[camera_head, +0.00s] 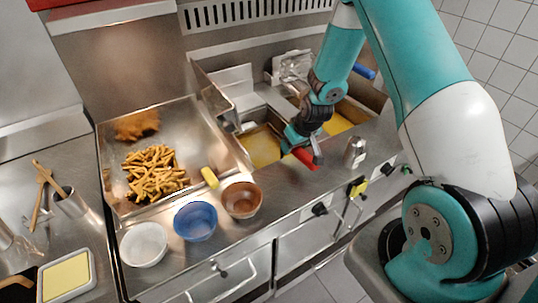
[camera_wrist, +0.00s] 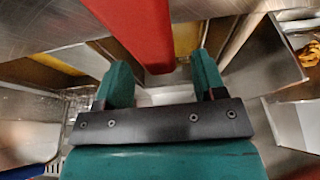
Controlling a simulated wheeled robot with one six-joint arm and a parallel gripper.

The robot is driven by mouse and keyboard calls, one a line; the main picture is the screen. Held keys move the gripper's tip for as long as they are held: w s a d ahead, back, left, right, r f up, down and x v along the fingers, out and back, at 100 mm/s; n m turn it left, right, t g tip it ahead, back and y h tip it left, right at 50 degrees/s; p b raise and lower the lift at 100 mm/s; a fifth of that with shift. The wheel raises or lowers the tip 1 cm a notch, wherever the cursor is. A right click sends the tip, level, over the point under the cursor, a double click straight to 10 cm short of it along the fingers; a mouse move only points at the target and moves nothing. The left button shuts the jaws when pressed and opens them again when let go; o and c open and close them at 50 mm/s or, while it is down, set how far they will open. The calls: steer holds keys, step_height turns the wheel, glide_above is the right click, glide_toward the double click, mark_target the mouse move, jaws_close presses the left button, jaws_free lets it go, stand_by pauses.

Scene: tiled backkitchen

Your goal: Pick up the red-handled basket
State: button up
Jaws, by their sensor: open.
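The red handle (camera_head: 305,158) of the basket sticks out over the front edge of the fryer, in front of an oil well. The basket itself is mostly hidden by my arm in the head view. My gripper (camera_head: 298,136) is open right at this handle. In the wrist view the red handle (camera_wrist: 135,28) comes down from the top, and its end shows between the two teal fingertips of my gripper (camera_wrist: 162,72). The fingers are apart and not closed on it. I cannot tell whether either one touches it.
A blue handle (camera_head: 365,72) lies behind my arm at the right well. A metal shaker (camera_head: 354,151) stands right of the red handle. Brown (camera_head: 242,201), blue (camera_head: 195,222) and white (camera_head: 143,246) bowls line the counter's front. Fries (camera_head: 155,173) lie in the tray, near a yellow handle (camera_head: 209,178).

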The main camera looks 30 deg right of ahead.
steer(key=shift+x, duration=1.05)
jaws_close()
steer(key=shift+r, duration=0.1)
